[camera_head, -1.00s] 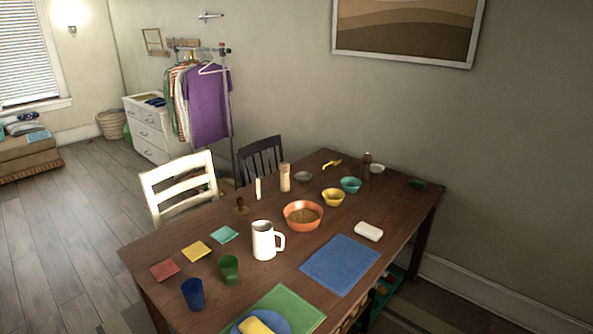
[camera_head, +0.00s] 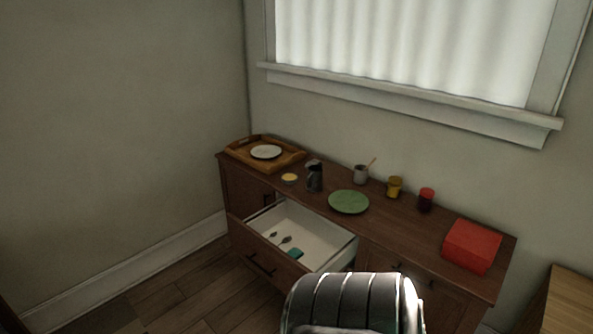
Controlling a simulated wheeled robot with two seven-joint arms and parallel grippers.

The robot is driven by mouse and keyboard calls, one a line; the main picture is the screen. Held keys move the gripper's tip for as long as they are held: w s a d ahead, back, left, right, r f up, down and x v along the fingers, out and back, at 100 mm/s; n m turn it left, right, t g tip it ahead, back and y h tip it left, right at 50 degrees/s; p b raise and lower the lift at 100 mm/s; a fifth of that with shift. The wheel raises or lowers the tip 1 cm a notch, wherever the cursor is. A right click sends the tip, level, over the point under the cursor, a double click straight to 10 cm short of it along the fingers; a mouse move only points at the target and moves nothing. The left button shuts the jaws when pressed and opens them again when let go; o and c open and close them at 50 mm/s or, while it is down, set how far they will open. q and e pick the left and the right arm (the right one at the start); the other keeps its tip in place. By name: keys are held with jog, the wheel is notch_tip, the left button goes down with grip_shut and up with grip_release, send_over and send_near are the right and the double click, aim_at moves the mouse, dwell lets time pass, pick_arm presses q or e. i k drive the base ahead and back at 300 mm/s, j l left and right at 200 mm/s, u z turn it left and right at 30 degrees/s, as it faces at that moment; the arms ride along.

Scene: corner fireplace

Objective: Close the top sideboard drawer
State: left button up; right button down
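The wooden sideboard (camera_head: 470,284) stands against the wall below the window. Its top drawer (camera_head: 262,257) on the left side is pulled out, and its white inside shows. Two small spoons (camera_head: 285,240) and a teal item (camera_head: 295,253) lie in the drawer. A dark handle shows on the drawer's front. Neither of my grippers is in view.
On the sideboard top are a wooden tray (camera_head: 238,152) with a plate, a green plate (camera_head: 348,202), a dark pot (camera_head: 314,176), several cups and a red box (camera_head: 471,246). Wood floor is open to the left of the sideboard. A wooden surface (camera_head: 566,302) stands at the right edge.

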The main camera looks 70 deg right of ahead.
aim_at(327, 246)
jog(key=z, duration=1.8)
